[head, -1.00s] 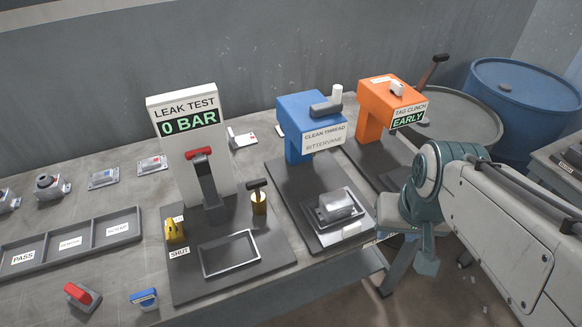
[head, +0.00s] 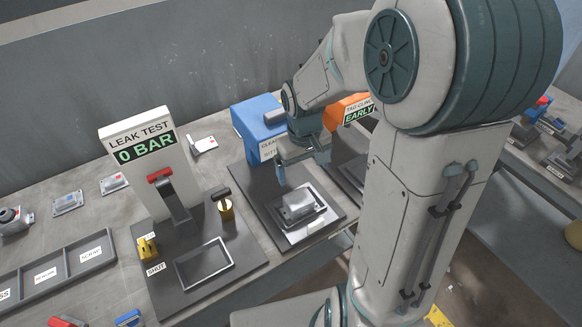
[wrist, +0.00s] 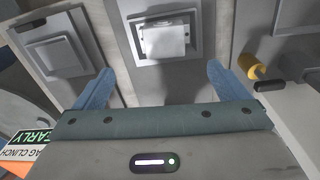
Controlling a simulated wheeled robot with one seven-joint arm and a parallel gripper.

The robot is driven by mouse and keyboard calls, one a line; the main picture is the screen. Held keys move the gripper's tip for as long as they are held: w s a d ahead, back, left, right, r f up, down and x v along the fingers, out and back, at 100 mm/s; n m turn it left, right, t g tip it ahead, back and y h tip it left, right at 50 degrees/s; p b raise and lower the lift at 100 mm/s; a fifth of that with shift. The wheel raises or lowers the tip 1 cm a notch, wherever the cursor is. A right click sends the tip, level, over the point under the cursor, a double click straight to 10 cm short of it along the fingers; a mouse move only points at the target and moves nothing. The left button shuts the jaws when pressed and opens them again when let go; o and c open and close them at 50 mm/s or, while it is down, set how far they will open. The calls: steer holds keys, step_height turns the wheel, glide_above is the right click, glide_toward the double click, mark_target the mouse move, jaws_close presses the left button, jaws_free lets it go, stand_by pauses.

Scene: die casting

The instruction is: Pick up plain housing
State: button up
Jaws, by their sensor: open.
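A plain grey housing (head: 298,207) sits in the framed nest (head: 320,223) of the blue clean thread station (head: 250,128). It also shows in the wrist view (wrist: 163,40), at the top centre, ahead of and between my fingers. My gripper (head: 303,168) is open and empty, above and behind the housing in the head view, close to the blue station. In the wrist view its two blue fingers (wrist: 158,80) are spread wider than the housing and do not touch it.
The leak test station (head: 140,165) reads 0 BAR, with an empty frame (head: 205,264) and a yellow plug (head: 147,247). The orange tag clinch station (head: 347,108) reads EARLY. A divided tray (head: 60,272) and several parts lie at left. My arm hides much of the right side.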

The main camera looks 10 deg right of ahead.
steer(key=w, duration=0.1)
glide_toward(299, 198)
steer(key=f, duration=0.5)
steer(key=shift+w+d+p, duration=0.25)
steer(key=shift+d+p, duration=0.05)
steer(key=shift+d, duration=0.05)
steer(key=shift+s+a+f+p, duration=0.1)
steer(key=shift+f+p, duration=0.1)
steer(key=shift+f, duration=1.15)
steer(key=shift+s+a+f+p, duration=0.1)
steer(key=shift+f+p, duration=0.05)
steer(key=shift+f, duration=1.2)
steer(key=shift+c, duration=0.3)
steer(key=c, duration=1.4)
steer(key=shift+o, duration=0.2)
steer(key=shift+r, duration=0.1)
